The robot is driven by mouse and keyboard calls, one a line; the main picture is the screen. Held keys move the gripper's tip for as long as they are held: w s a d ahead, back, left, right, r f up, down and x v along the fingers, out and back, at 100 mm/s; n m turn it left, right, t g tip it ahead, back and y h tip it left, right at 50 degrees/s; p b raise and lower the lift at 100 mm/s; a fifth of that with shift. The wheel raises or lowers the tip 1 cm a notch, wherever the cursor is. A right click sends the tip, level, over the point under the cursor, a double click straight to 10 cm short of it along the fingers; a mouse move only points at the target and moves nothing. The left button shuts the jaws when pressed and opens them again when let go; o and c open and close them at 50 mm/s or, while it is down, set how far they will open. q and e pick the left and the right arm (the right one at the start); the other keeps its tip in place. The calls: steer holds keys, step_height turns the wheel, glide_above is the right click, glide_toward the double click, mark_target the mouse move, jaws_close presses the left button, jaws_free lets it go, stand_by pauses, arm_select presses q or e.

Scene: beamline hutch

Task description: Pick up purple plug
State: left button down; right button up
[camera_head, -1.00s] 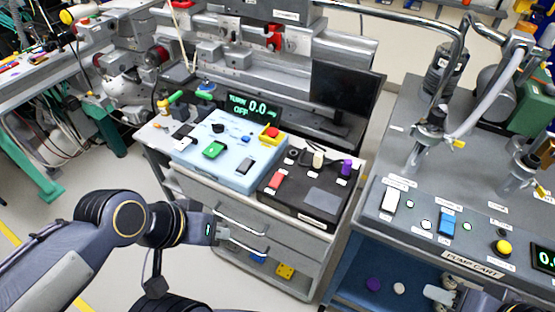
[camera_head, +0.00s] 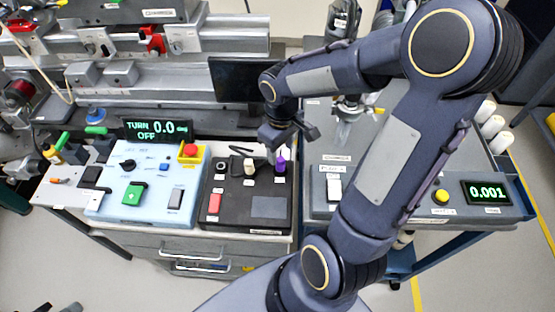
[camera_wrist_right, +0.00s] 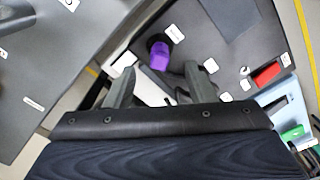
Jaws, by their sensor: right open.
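The purple plug (camera_head: 281,164) stands upright on the dark panel (camera_head: 270,208) at the right end of the bench. In the right wrist view the plug (camera_wrist_right: 159,55) is ahead of the open fingers, roughly centred between their lines. My right gripper (camera_head: 274,150) is just above and beside the plug in the head view; in its wrist view the empty fingers (camera_wrist_right: 160,78) are apart, with the plug beyond the tips. Contact with the plug does not show. Two small dark shapes at the bottom left edge of the head view may be my left gripper; its jaws cannot be made out.
A white knob (camera_head: 249,167) stands close left of the plug, and a red switch (camera_head: 214,203) lies further left. The light blue box (camera_head: 150,200) adjoins the panel. A monitor (camera_head: 240,80) is behind. The pump cart (camera_head: 320,205) is to the right.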

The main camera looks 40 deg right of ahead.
mark_target(280, 159)
step_height(280, 159, down, 5)
steer(key=shift+w+f, duration=0.1)
steer(key=shift+f, duration=0.1)
steer(key=shift+c, duration=0.2)
jaws_close()
